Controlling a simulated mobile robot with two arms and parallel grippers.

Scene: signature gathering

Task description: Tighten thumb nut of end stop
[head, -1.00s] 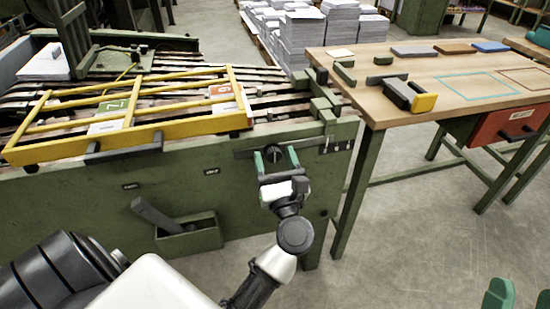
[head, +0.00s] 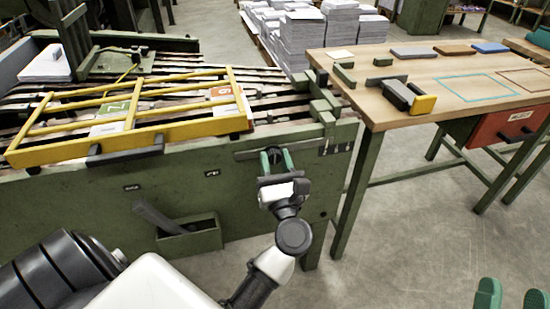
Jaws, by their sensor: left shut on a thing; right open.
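The thumb nut (head: 275,154) is a small dark knob on the front of the green machine, mostly hidden between green fingers. It sits on a grey slotted bar (head: 308,148) under the green end stop (head: 325,107) at the machine's right corner. My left gripper (head: 275,159) comes up from below, and its fingers are shut on the nut from both sides. My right gripper (head: 512,299) is open and empty at the bottom right corner, away from the machine. Its green fingertips stand apart.
A yellow barred guard (head: 180,130) lies over the machine bed. A green box with a dark lever (head: 185,234) sits low on the front panel. A wooden table (head: 450,68) with a red drawer (head: 505,128) stands to the right. Open floor lies below the table.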

